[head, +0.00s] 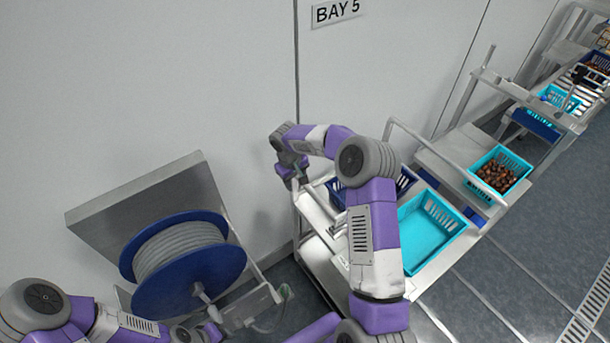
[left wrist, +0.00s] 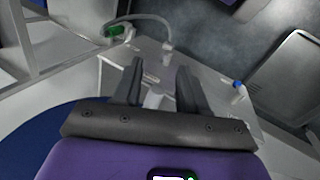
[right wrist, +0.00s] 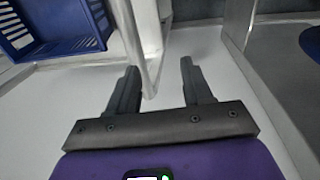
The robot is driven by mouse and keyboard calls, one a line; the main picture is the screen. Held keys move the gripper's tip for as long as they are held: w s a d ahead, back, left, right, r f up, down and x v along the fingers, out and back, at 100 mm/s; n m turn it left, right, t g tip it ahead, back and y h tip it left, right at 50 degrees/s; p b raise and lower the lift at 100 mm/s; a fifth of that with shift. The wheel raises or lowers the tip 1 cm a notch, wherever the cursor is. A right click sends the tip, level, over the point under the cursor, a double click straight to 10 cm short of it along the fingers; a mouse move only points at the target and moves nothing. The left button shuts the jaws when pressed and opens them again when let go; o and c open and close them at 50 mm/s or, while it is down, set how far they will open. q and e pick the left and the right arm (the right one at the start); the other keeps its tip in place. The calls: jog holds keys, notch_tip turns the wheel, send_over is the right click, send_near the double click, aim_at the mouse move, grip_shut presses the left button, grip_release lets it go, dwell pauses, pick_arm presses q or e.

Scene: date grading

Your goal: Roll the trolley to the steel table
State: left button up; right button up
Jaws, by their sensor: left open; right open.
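The trolley (head: 318,262) is a light metal cart standing beside the wall in the head view. A navy crate (head: 335,192) and an empty cyan crate (head: 428,236) are on it. Its push bar shows in the right wrist view as a pale rail (right wrist: 154,45). My right gripper (head: 290,170) is open at the trolley's near-wall end. The rail runs toward the gap between its fingers (right wrist: 156,80); I cannot tell whether they touch. My left gripper (left wrist: 157,75) is open and empty near the hose reel. A steel surface (head: 462,150) lies beyond the trolley; I cannot tell whether it is the steel table.
A blue hose reel (head: 190,262) on a grey wall bracket stands at the left. A cyan crate of dates (head: 497,176) sits behind the trolley. More racks and crates (head: 560,98) are at the far right. The grey floor (head: 530,265) at the right is clear.

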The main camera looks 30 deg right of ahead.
jog(key=shift+h, duration=0.4)
jog(key=d+f, duration=0.2)
jog(key=f, duration=0.1)
jog(key=d+f+p, duration=0.1)
jog(key=d, duration=0.1)
jog(key=shift+w+f, duration=0.35)
jog(key=shift+f, duration=0.05)
grip_shut()
